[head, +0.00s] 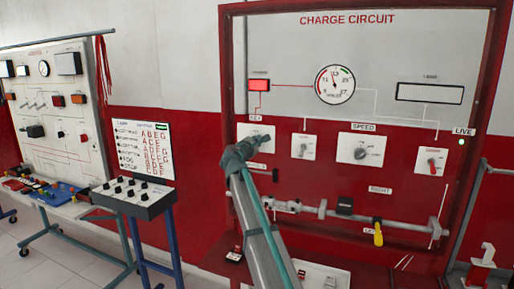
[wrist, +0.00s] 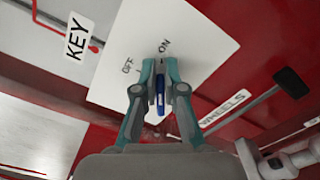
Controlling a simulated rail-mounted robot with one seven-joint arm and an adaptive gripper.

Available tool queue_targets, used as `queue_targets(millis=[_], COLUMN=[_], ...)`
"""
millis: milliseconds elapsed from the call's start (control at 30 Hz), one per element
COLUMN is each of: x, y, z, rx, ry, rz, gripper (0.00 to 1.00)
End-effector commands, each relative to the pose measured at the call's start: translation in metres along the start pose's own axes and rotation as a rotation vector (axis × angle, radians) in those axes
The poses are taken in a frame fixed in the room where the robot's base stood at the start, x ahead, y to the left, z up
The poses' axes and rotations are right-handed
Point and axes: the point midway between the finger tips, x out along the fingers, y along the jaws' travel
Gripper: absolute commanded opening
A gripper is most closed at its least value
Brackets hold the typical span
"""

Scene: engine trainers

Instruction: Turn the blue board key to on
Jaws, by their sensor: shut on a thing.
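The blue board key (wrist: 160,92) shows in the wrist view between my two teal fingertips. My gripper (wrist: 160,72) is shut on it. Behind it is a white key plate (wrist: 207,30) with OFF on the left and ON to the upper right, and a KEY label (wrist: 76,37) beside it. The key lies nearly upright in the wrist picture; the fingers hide part of it, so its exact setting is hard to tell. In the head view, my gripper (head: 242,150) is at the key plate (head: 244,131) on the left of the charge circuit board (head: 400,55), and hides the key.
A shaft with a yellow handle (head: 378,236) runs below. Another panel (head: 50,110) stands at far left.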

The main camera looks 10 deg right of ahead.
Motion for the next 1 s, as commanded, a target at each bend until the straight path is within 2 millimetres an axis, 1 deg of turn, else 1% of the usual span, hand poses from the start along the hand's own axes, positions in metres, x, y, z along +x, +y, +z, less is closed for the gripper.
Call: queue_targets(millis=[33,300,733,767,800,867,900,1000], x=[-0.0010,-0.0011,-0.0013,-0.0012,-0.0012,-0.0012,-0.0012,-0.0008], y=[-0.0068,-0.0058,-0.0041,-0.0040,-0.0038,-0.0033,-0.0030,-0.0024], z=[-0.0068,-0.0063,-0.0062,-0.0063,-0.0063,-0.0062,-0.0059,-0.0045], rx=[0.023,0.086,0.094,0.094,0.094,0.094,0.094,0.093], ry=[0.007,0.008,0.010,0.010,0.010,0.010,0.009,0.007], rz=[-0.006,-0.006,-0.004,-0.004,-0.003,-0.003,-0.002,-0.002], gripper=[0.00,0.00,0.00,0.14,0.21,0.31,0.34,0.34])
